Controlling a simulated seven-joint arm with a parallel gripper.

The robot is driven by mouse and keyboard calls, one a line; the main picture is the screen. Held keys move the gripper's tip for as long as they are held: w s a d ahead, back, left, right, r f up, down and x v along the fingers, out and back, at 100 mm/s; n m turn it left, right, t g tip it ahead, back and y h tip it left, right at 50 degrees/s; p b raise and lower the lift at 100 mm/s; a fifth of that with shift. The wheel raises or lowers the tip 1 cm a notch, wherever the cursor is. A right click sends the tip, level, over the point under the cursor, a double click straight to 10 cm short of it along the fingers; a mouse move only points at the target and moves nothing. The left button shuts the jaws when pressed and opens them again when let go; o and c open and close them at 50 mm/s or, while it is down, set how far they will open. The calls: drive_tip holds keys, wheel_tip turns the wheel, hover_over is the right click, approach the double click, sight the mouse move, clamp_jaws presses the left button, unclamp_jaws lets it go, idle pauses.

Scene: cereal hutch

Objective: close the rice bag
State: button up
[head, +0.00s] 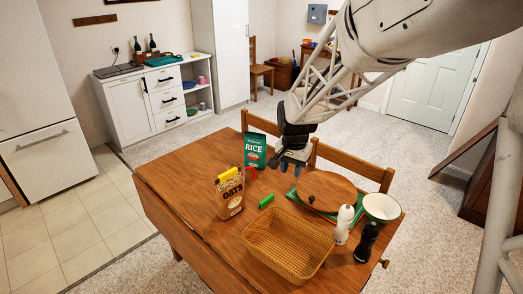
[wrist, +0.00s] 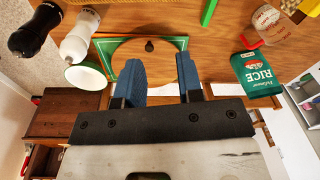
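The green rice bag (head: 255,150) stands upright at the back of the table; no clip shows on its top edge. It also shows in the wrist view (wrist: 258,73) at the right. A red clip (head: 251,171) lies on the table in front of the bag, and a green clip (head: 266,201) lies nearer the middle. The oats bag (head: 231,197) stands in front and to the left, with a yellow clip (head: 228,174) across its top. My gripper (head: 288,160) is above the table, right of the rice bag. In the wrist view its blue fingers (wrist: 158,78) are apart and empty.
A wicker basket (head: 288,246) sits at the table's front. A round wooden board (head: 326,189) lies over a green-edged tray, with a bowl (head: 381,208), a white mill (head: 343,225) and a black mill (head: 366,243) to its right. Chairs (head: 353,166) stand behind the table.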

drive_tip(key=w+a+f+m, duration=0.2)
drive_tip(key=w+a+f, duration=0.1)
drive_tip(key=w+f, duration=0.55)
drive_tip(key=m+g, duration=0.1)
hover_over(267, 199)
wheel_tip(267, 199, down, 9)
drive_tip(key=shift+w+a+f, duration=0.15)
drive_tip(key=shift+f, duration=0.2)
drive_tip(key=shift+f, duration=1.95)
drive_tip(key=shift+f, duration=2.25)
drive_tip(key=shift+r, duration=0.1)
clamp_jaws()
